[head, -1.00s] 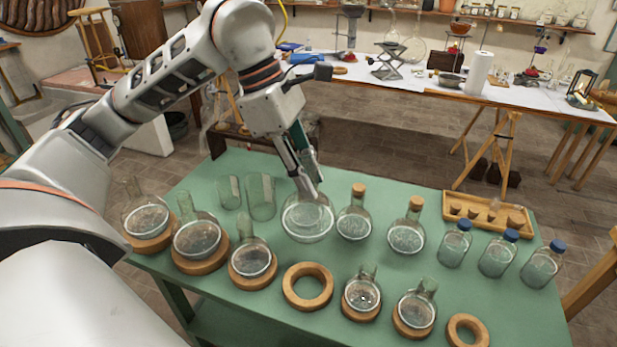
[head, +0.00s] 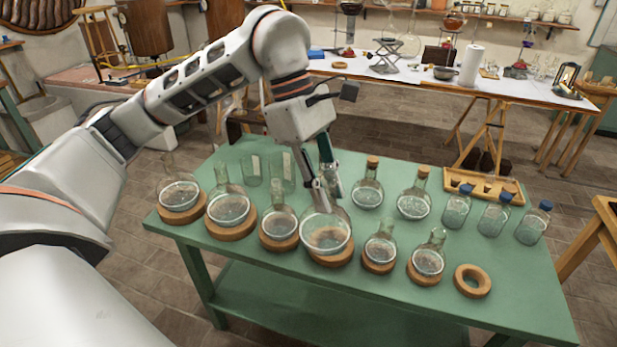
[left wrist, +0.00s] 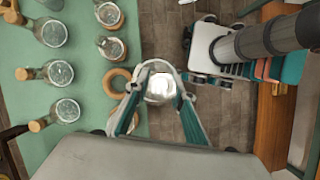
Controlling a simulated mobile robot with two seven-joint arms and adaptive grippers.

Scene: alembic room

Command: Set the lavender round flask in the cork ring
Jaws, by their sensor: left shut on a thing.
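The round flask (head: 325,230) looks nearly clear, with only a faint tint. My left gripper (head: 320,190) comes down from above and is shut on its neck. The flask is roughly upright. In the head view its round bottom overlaps the cork ring (head: 330,259) in the front row of the green table. I cannot tell whether it touches the ring or hangs just above it. In the left wrist view, the flask (left wrist: 158,86) shows between the fingers, with a bare-looking ring (left wrist: 118,83) beside it. My right gripper is not in view.
Small flasks on rings stand close on both sides, a left one (head: 279,226) and a right one (head: 380,250). Corked flasks (head: 368,190) and clear beakers (head: 282,168) stand behind. An empty smaller ring (head: 472,281) lies at the front right of the green table (head: 520,275).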

